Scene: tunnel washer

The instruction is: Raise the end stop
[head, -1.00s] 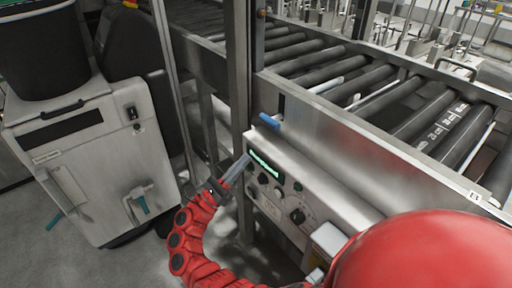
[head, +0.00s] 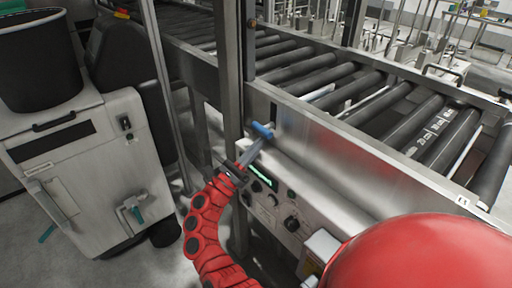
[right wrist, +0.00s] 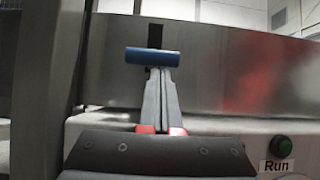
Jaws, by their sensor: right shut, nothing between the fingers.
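The blue handle (head: 262,130) sticks out of the steel side plate of the roller conveyor. In the right wrist view the blue handle (right wrist: 152,57) lies level, with a dark vertical slot (right wrist: 155,36) above it. My right gripper (head: 254,150) is shut and empty, its fingertips close under the handle. In the right wrist view the fingertips (right wrist: 160,73) are right at the handle's lower edge; I cannot tell whether they touch. I cannot make out a stop plate behind the side plate. My left gripper is not in view.
A steel post (head: 230,75) stands just left of the handle. A grey cabinet machine (head: 90,160) stands at the left.

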